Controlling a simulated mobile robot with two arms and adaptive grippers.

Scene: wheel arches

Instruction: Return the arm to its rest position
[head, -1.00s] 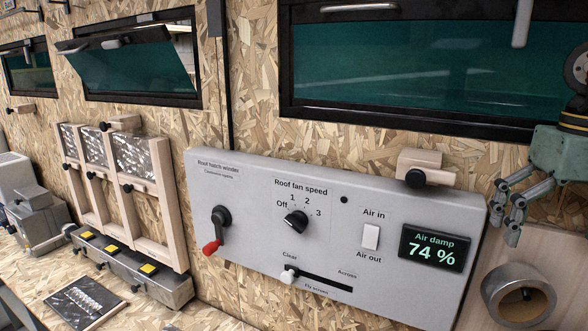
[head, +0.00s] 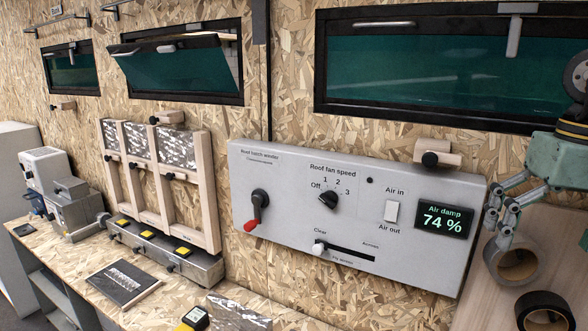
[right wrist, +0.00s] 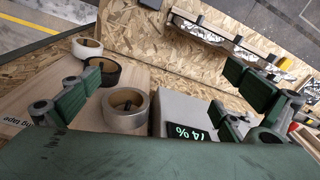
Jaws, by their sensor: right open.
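My right gripper (head: 502,212) is at the right edge of the head view, in front of the right end of the grey control panel (head: 290,235). It is green with grey linkages. In the right wrist view the two green fingers of the right gripper (right wrist: 163,92) stand wide apart with nothing held between them. A roll of tape (right wrist: 126,108) lies beyond the gap, apart from the fingers as far as I can tell. My left gripper is not in view.
The panel has a red-tipped crank (head: 256,212), a fan knob (head: 328,198) and a display (head: 443,219) reading 74 %. Tape rolls (head: 513,262) and a black roll (head: 543,312) sit at the lower right. A wooden frame rack (head: 160,185) stands left on the bench.

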